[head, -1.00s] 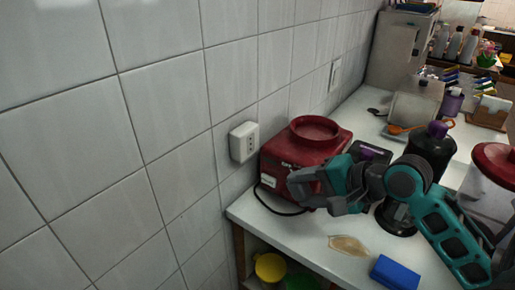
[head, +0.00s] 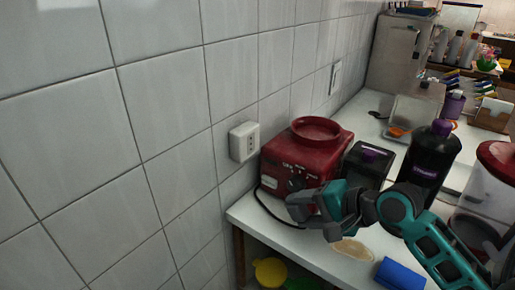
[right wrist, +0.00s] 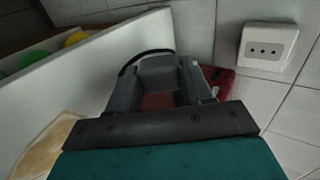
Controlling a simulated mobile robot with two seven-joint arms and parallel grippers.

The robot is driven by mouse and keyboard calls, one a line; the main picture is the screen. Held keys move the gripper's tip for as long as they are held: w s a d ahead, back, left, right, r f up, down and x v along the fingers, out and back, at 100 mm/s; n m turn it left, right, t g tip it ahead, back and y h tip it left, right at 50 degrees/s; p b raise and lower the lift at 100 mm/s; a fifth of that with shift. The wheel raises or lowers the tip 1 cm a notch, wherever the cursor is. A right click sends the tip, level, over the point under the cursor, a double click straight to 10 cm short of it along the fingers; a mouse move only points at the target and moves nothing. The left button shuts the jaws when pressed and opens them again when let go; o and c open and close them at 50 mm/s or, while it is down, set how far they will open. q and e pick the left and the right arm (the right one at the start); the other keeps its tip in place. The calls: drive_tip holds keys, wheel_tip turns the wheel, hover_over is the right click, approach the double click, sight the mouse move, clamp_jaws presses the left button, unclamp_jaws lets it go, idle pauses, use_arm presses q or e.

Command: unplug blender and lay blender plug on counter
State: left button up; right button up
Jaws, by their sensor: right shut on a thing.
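The red blender base (head: 300,152) stands on the white counter (head: 250,212) against the tiled wall, with knobs on its front. The white wall outlet (head: 243,142) has nothing in it; its bare holes show in the right wrist view (right wrist: 264,48). A black cord (head: 268,208) curves from the blender's left side along the counter edge toward my right gripper (head: 300,208). That gripper is low in front of the blender, near the counter's front edge, shut on the blender plug, which its fingers mostly hide. In the right wrist view the cord (right wrist: 135,62) arcs behind the fingers (right wrist: 160,80). My left gripper is not in view.
A tan flat piece (head: 350,250) and a blue block (head: 399,274) lie on the counter's near part. A dark purple-capped bottle (head: 428,155) and a dark container (head: 368,165) stand right of the blender. Yellow (head: 270,271) and green things sit on the shelf below.

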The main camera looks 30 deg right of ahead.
drive_tip(key=shift+f+b, duration=0.9)
drive_tip(key=shift+f, duration=1.65)
drive_tip(key=o, duration=1.2)
drive_tip(key=shift+o, duration=1.3)
drive_tip(key=shift+s+f, duration=0.1)
drive_tip(key=shift+f, duration=0.05)
drive_tip(key=shift+c, duration=1.1)
